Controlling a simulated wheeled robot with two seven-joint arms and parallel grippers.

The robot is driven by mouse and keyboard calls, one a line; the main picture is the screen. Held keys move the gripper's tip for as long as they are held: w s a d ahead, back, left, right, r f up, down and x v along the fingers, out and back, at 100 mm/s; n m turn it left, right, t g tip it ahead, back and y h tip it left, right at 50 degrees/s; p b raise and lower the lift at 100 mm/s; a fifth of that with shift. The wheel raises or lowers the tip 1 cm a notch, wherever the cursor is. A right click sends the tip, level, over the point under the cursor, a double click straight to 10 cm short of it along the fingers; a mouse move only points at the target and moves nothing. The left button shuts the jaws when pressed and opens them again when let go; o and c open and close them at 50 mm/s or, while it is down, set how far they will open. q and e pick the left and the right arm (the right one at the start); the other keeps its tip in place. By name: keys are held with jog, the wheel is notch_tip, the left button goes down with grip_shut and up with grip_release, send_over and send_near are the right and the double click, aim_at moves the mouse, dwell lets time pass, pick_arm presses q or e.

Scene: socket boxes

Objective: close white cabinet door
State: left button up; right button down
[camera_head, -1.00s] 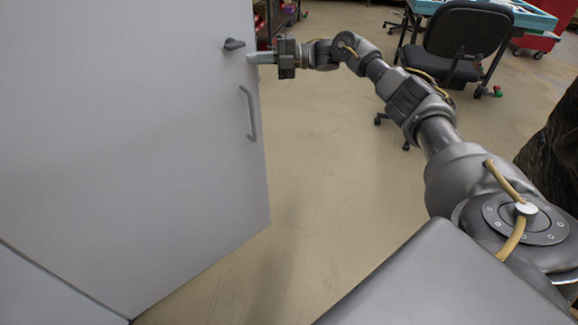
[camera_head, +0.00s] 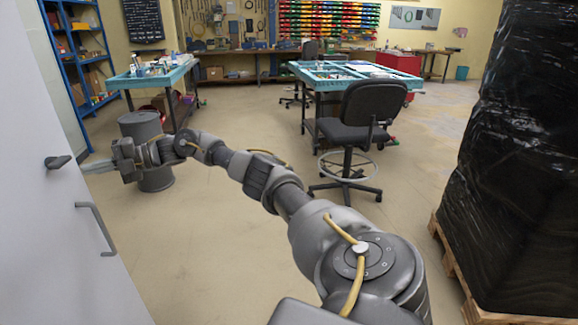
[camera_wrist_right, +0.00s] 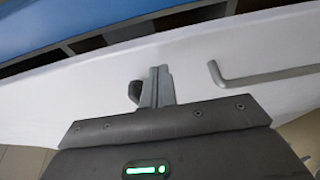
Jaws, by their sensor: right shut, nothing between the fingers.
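The white cabinet door (camera_head: 55,240) fills the left side of the head view and is seen at a steep angle. It has a dark grey knob (camera_head: 58,161) and a grey bar handle (camera_head: 95,228) below it. My right gripper (camera_head: 90,167) is shut and empty, with its fingertips at the door's edge near the knob. In the wrist view, the shut fingers (camera_wrist_right: 160,84) lie over the white door panel (camera_wrist_right: 195,62), between the knob (camera_wrist_right: 135,92) and the bar handle (camera_wrist_right: 258,77). I cannot tell whether they touch the door. My left gripper is out of view.
A grey bin (camera_head: 150,150) stands behind my right forearm. A black chair (camera_head: 355,125) and turquoise-topped tables (camera_head: 330,85) stand further back. A black wrapped pallet load (camera_head: 525,170) is at the right. The floor between is clear.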

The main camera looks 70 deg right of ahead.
jog(key=shift+w+a, duration=0.3)
jog(key=shift+w, duration=0.5)
jog(key=shift+w+a+r, duration=0.1)
jog(key=shift+w+a, duration=0.15)
jog(key=shift+w, duration=0.05)
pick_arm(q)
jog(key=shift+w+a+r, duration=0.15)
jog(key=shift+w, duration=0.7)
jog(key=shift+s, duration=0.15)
pick_arm(e)
jog(key=shift+s, duration=0.15)
